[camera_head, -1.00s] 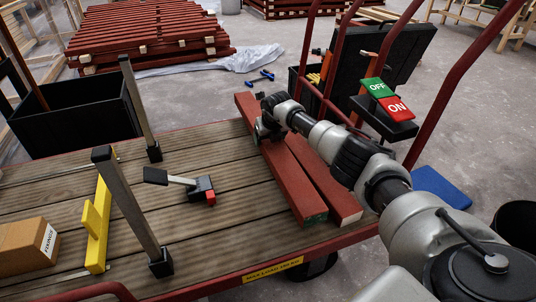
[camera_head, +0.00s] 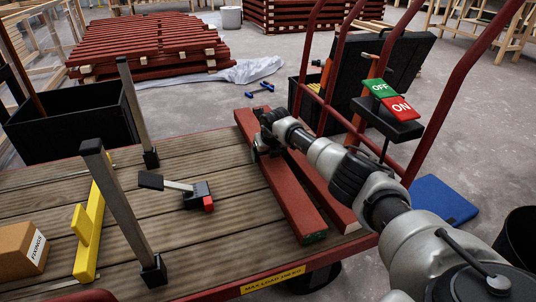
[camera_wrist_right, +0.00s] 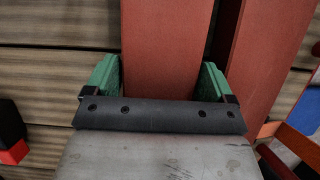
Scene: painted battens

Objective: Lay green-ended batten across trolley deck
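The green-ended batten (camera_head: 296,205) is dark red. My left gripper is not in view.
A second red batten (camera_head: 342,213) lies close on the right. A clamp (camera_head: 190,192), a yellow tool (camera_head: 90,235), a carton (camera_head: 22,250) and grey posts (camera_head: 125,213) are left on the deck.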

